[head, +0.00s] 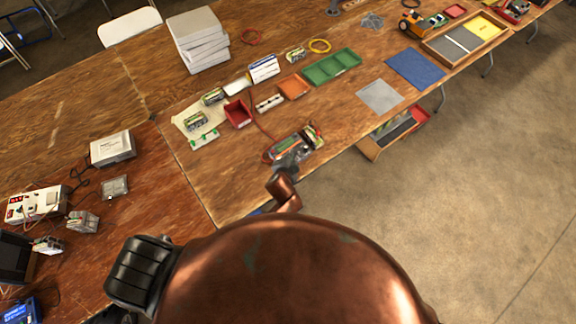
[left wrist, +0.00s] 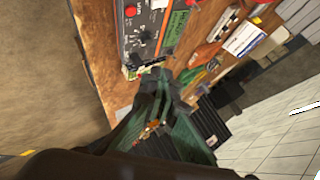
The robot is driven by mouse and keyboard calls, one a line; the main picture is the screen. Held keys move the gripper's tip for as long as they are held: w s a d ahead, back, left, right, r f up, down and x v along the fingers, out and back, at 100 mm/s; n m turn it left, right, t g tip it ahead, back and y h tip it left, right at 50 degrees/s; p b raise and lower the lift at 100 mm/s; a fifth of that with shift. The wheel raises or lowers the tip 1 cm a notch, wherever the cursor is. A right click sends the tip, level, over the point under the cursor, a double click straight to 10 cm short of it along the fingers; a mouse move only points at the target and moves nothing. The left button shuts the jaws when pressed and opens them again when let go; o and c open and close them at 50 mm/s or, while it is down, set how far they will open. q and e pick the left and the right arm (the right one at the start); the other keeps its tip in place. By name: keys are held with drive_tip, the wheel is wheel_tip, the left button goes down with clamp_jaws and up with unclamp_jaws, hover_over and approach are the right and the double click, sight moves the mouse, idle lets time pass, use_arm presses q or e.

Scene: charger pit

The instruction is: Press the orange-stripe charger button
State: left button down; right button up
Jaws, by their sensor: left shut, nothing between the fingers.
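A dark charger (head: 288,146) with a green strip and small orange-red marks sits near the table's front edge in the head view. In the left wrist view the charger (left wrist: 138,34) shows a dark panel with a red round button, black knobs and a green strip along one side. My left gripper (head: 287,161) is shut and empty at the charger's near side. In the left wrist view its dark fingertips (left wrist: 157,76) are close to the panel's near end; I cannot tell whether they touch it. The fingers hide part of that end. My right gripper is not in view.
A red bin (head: 238,113), battery packs and an orange tray (head: 293,87) lie behind the charger. A green tray (head: 332,67) and a grey mat (head: 380,96) lie to the right. Power supplies stand at the left.

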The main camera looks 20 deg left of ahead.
use_arm(q)
drive_tip(key=shift+w+a+f+b, duration=0.1)
drive_tip(key=shift+a+f+b, duration=0.1)
drive_tip(key=shift+f+b, duration=1.1)
drive_tip(key=shift+w+a+f+b, duration=0.15)
drive_tip(key=shift+f+b, duration=1)
drive_tip(key=shift+f, duration=0.25)
drive_tip(key=shift+w+a+f+b, duration=0.1)
drive_tip(key=shift+a+f+b, duration=0.1)
drive_tip(key=shift+f+b, duration=1.1)
drive_tip(key=shift+f, duration=0.15)
drive_tip(key=shift+f, duration=0.3)
